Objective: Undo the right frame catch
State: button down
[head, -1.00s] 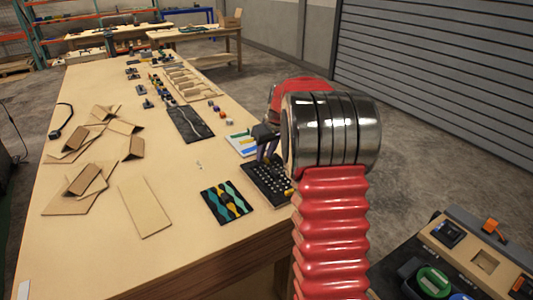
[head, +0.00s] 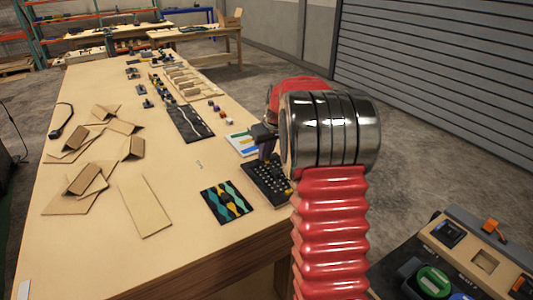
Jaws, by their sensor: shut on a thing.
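My gripper (head: 265,150) is at the right side of the long wooden table, over the black perforated board (head: 268,182). Only part of it shows, beside my red and metal arm. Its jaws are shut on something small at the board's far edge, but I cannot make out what. My arm hides the right part of the board, so I cannot make out the right frame catch.
A teal and yellow patterned panel (head: 227,201) lies left of the board, and a white sheet with coloured marks (head: 241,144) lies behind it. Cardboard pieces (head: 80,185) spread over the left. A console (head: 480,262) stands at lower right.

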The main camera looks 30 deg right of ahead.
jog(key=m, duration=0.1)
jog(key=m+h, duration=0.1)
jog(key=m, duration=0.2)
jog(key=shift+w+a+m+h, duration=0.1)
jog(key=shift+a+m+h, duration=0.2)
jog(key=shift+h, duration=0.1)
jog(key=m+g, duration=0.1)
jog(key=m, duration=0.1)
jog(key=m+h, duration=0.1)
jog(key=m, duration=0.1)
jog(key=shift+w+a+m+g, duration=0.15)
jog(key=shift+w+m+g, duration=0.05)
jog(key=shift+m+g, duration=0.2)
jog(key=m, duration=0.1)
jog(key=m+g+h, duration=0.1)
jog(key=m, duration=0.1)
jog(key=shift+w+a+m, duration=0.1)
jog(key=shift+w+m, duration=0.1)
jog(key=shift+m, duration=0.1)
jog(key=m+g, duration=0.1)
jog(key=m, duration=0.3)
jog(key=shift+w+g, duration=0.2)
jog(key=shift+g, duration=0.2)
jog(key=c, duration=1.8)
grip_release()
jog(key=shift+r, duration=0.1)
jog(key=v, duration=1.3)
jog(key=shift+w+a+r, duration=0.1)
jog(key=shift+a+r, duration=0.1)
